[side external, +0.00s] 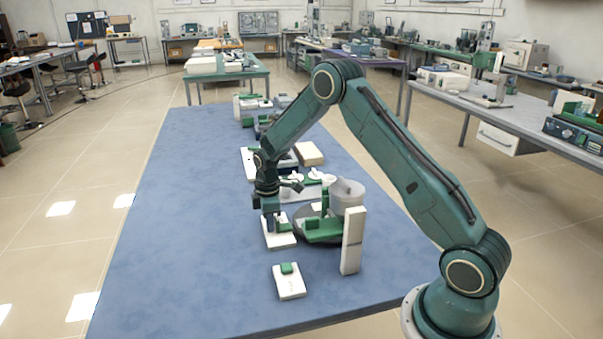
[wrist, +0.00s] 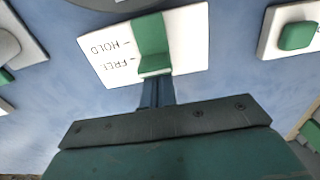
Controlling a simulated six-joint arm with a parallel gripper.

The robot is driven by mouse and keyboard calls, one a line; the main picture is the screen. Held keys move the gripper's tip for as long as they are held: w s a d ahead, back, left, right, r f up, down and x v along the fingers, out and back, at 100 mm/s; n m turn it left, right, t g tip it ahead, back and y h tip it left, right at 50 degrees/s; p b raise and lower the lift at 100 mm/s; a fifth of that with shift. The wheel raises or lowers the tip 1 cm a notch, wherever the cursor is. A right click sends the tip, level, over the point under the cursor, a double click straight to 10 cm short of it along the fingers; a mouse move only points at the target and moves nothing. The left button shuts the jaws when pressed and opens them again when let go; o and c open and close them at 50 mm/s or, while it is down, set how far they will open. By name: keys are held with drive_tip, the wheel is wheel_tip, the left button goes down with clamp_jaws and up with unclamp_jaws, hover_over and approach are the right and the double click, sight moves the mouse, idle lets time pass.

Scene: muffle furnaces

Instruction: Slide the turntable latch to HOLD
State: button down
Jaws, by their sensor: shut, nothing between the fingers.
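The latch plate (wrist: 186,38) is a white panel printed HOLD and FREE, upside down in the wrist view. A green latch piece (wrist: 152,40) stands on it beside the two words, with its near end level with FREE. My gripper (wrist: 157,92) is shut and empty, with its fingertips at the near end of the green piece. Whether they touch cannot be told. In the side view the plate (side external: 279,242) lies under my gripper (side external: 271,226), left of the dark round turntable (side external: 310,240). My fingers partly hide the plate there.
A pale upright block (side external: 352,240) and a grey-white cylinder (side external: 347,194) stand right of the plate. A small white plate with a green button (side external: 288,281) lies in front. More equipment lies behind. The blue tabletop (side external: 185,240) is clear on the left.

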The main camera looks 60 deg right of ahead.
drive_tip(key=shift+s+d, duration=0.75)
drive_tip(key=shift+d, duration=0.05)
drive_tip(key=shift+w+a, duration=0.3)
drive_tip(key=shift+r, duration=0.2)
wheel_tip(320, 180, up, 7)
drive_tip(key=shift+f, duration=0.2)
idle(0.8)
drive_tip(key=shift+r, duration=0.1)
